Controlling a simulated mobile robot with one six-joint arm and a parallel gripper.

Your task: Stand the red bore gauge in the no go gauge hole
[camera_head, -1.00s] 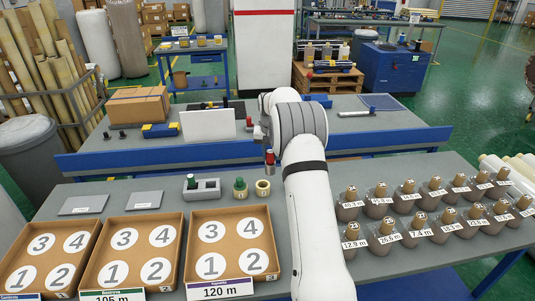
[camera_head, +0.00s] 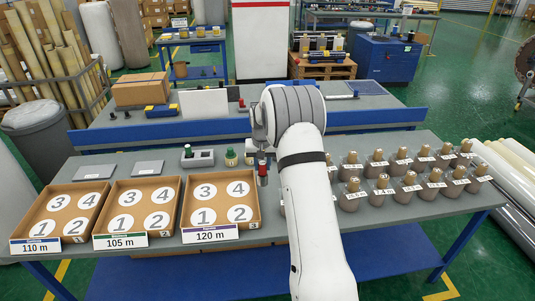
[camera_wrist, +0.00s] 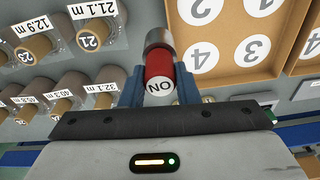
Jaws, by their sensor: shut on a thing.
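The red bore gauge (camera_head: 263,180) hangs upright in my gripper (camera_head: 262,168), in front of the back row on the near table. In the wrist view the gauge (camera_wrist: 158,70) has a red body, a metal end and a white face reading "NO". Both fingers of my gripper (camera_wrist: 160,92) are shut on its red part. The grey gauge block (camera_head: 210,161) stands to the left, behind the trays. A green-topped gauge (camera_head: 188,151) stands in its left part; the hole at its right is too small to see clearly.
A green gauge piece (camera_head: 231,158) and a cream ring (camera_head: 249,158) stand right of the block. Three numbered trays, including the 120 m tray (camera_head: 187,218), fill the front left. Several wrapped rolls (camera_head: 377,184) stand on the right. Grey plates (camera_head: 148,168) lie behind the trays.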

